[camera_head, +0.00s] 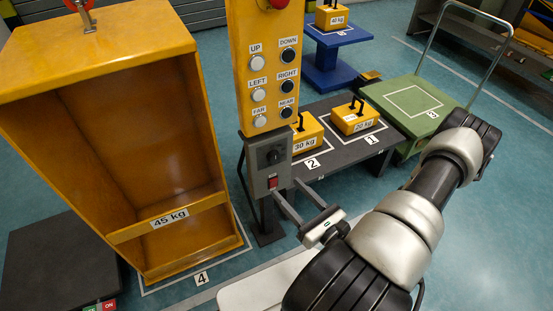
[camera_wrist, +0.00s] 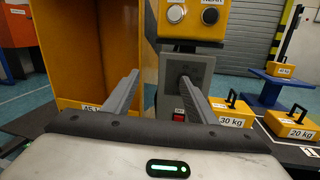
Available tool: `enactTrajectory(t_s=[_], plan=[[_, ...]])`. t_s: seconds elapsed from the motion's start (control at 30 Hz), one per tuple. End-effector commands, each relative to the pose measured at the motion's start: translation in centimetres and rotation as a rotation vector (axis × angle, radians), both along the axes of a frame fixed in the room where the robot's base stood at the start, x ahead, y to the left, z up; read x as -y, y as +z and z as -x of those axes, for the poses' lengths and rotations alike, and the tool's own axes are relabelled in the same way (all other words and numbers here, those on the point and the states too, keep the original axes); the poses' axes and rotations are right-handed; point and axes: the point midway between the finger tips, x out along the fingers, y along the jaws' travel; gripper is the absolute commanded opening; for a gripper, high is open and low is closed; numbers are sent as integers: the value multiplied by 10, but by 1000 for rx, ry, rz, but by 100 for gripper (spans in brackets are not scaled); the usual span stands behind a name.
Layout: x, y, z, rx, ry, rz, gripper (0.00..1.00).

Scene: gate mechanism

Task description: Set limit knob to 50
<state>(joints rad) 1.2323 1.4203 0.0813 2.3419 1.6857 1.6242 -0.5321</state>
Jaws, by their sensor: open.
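The limit knob (camera_head: 274,156) is a dark round dial on the grey control box (camera_head: 258,172), below the yellow button panel. Its scale marks are too small to read. My gripper (camera_head: 287,189) is open and empty, with its fingers pointing at the lower part of the box near the red switch (camera_head: 273,183). In the wrist view the right finger overlaps the grey box (camera_wrist: 203,72) and hides most of the knob. The left finger lies in front of the yellow crate's edge, left of the box. I cannot tell whether a finger touches the box.
The yellow button panel (camera_head: 241,84) has several labelled buttons and a red top button. A large yellow 45 kg bin (camera_head: 172,216) stands left of the box. A 30 kg weight (camera_head: 308,131) and a 20 kg weight (camera_head: 354,116) sit on a dark table right of it.

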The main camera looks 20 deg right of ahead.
Motion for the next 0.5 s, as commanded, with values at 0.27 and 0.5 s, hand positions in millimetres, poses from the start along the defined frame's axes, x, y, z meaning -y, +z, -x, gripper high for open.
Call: enactTrajectory(t_s=[0.27,0.5], plan=[[24,-46,20,-64,-251,-94,52],[25,-47,-11,-63,-253,-96,52]])
